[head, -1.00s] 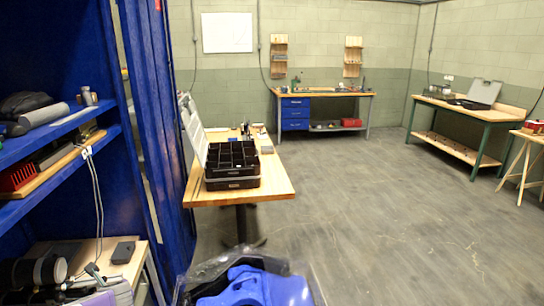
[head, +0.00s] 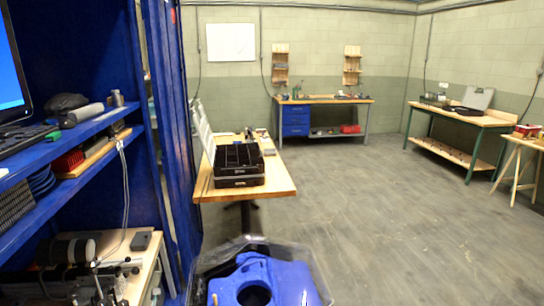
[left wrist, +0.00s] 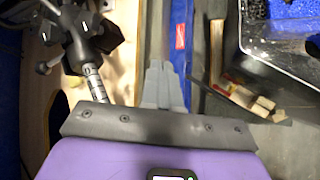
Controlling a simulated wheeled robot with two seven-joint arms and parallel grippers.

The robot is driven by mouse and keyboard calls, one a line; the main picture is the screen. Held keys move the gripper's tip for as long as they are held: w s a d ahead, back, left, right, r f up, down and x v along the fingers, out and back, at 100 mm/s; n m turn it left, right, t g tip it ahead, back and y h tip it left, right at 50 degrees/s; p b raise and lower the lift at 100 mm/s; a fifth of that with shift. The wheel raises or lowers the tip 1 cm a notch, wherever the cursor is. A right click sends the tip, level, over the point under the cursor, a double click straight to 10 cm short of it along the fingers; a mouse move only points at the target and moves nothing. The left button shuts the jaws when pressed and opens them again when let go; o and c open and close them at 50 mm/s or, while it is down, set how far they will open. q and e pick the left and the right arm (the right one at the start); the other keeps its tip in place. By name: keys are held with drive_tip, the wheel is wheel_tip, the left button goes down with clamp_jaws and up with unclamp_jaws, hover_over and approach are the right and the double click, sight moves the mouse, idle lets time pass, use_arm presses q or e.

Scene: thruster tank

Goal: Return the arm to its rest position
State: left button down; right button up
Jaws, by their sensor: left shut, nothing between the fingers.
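My left gripper (left wrist: 160,88) shows in the left wrist view. Its pale grey fingers are together with nothing between them, ahead of a dark plate and a purple housing. Its fingertips point towards a blue upright strip (left wrist: 179,38). A dark clamp-like device with a metal shaft (left wrist: 85,45) is to the left, over a wooden surface. In the head view I cannot pick out the left gripper for certain. My right gripper is in neither view.
A blue rack (head: 80,138) with loaded shelves stands close on the left. A lined bin (head: 205,275) holding a blue container (head: 262,283) is at the bottom centre. A wooden table (head: 275,188) carries a black organizer (head: 238,165). Grey floor (head: 400,210) is clear to the right.

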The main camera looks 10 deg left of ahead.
use_arm(q)
drive_tip(key=s+d+f+m+g+h, duration=0.1)
drive_tip(key=s+d+f+m+h, duration=0.25)
drive_tip(key=d+f+m, duration=0.55)
drive_tip(key=s+d+f+m+g+h, duration=0.1)
drive_tip(key=s+d+f+m+h, duration=0.25)
drive_tip(key=d+f+m, duration=0.55)
drive_tip(key=s+d+f+m+g+h, duration=0.1)
drive_tip(key=s+d+m+g, duration=0.1)
drive_tip(key=s+d+m, duration=0.5)
drive_tip(key=s+d+f+m+g+h+p, duration=0.1)
drive_tip(key=s+d+m+g+h, duration=0.1)
drive_tip(key=s+d+m, duration=0.6)
drive_tip(key=shift+s+d+f, duration=0.3)
drive_tip(key=shift+d+f, duration=0.05)
drive_tip(key=shift+d, duration=0.1)
